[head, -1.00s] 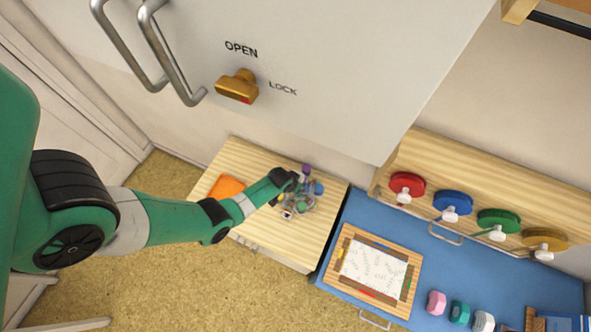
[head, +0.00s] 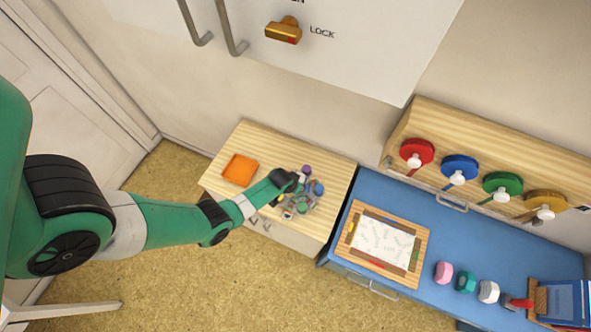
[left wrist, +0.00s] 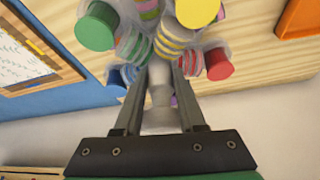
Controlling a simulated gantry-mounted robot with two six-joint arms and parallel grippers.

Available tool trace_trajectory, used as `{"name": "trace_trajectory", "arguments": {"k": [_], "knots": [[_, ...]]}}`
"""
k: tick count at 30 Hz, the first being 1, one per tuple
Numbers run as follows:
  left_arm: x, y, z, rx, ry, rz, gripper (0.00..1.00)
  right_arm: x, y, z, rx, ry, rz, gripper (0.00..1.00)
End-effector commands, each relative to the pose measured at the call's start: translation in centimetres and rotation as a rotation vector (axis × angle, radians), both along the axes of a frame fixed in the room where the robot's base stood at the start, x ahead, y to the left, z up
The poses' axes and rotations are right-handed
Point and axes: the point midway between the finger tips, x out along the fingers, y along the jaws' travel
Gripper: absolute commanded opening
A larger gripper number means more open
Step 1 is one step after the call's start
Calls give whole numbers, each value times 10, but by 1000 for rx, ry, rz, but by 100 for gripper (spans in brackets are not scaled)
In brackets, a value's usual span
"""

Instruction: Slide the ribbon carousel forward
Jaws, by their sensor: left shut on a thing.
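The ribbon carousel (head: 303,195) stands on the wooden side table (head: 330,180), near its front right part. Several ribbon spools with purple, blue, green and other colored caps hang around it. In the left wrist view, the yellow cap (left wrist: 197,10), green cap (left wrist: 96,28) and red cap (left wrist: 219,65) surround its grey central post (left wrist: 160,88). My left gripper (head: 291,182) is shut on the carousel, with its fingers on both sides of the post. The fingers and spools hide part of the post and the base. My right gripper is out of view.
An orange pad (head: 239,170) lies on the table's left part. At right, a blue desk (head: 455,235) carries a framed board (head: 352,262) and several small stamps. Colored round pads line a wooden shelf (head: 480,130). A white cabinet (head: 370,45) hangs above.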

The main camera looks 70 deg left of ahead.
Motion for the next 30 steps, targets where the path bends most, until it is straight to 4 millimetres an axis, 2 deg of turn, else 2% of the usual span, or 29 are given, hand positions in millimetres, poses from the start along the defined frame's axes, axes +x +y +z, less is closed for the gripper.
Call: {"name": "trace_trajectory", "arguments": {"k": [10, 11, 16, 25, 30], "knots": [[0, 0, 0, -1, 0, 0, 0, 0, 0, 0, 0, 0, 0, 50], [0, 0, 0, -1, 0, 0, 45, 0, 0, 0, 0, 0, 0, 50], [0, 0, 0, 0, 0, 0, 74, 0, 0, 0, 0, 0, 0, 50], [0, -1, 1, -1, 1, 0, 74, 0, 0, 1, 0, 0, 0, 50], [-5, -4, 20, 0, 0, -1, 74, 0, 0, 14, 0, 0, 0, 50]]}}
